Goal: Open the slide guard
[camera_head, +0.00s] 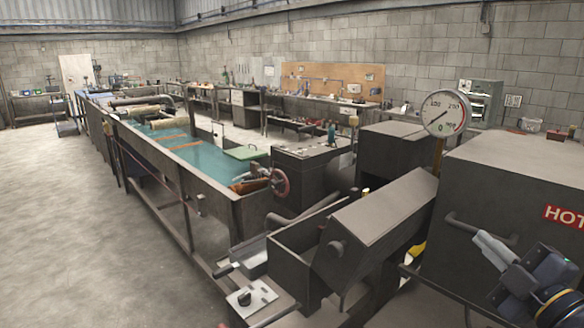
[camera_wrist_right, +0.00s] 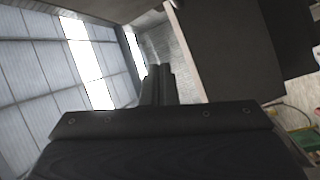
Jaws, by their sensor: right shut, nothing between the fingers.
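A dark metal box with a red "HOT" label (camera_head: 520,180) stands at the right of the head view. A bar handle (camera_head: 478,227) sticks out from its front face. My right gripper (camera_head: 483,238) is shut and empty, with its tips close to this handle. I cannot tell if they touch it. In the wrist view the two dark fingers (camera_wrist_right: 158,84) are together, pointing away from the camera. A tilted dark cover (camera_head: 378,212) sits left of the box; I cannot tell for certain which part is the slide guard. My left gripper is not in view.
A round dial gauge (camera_head: 446,113) stands on a yellow post behind the cover. A long tank of green-blue liquid (camera_head: 200,150) with a red handwheel (camera_head: 280,182) runs to the back left. A small panel with a black knob (camera_head: 250,297) is at front. The left floor is clear.

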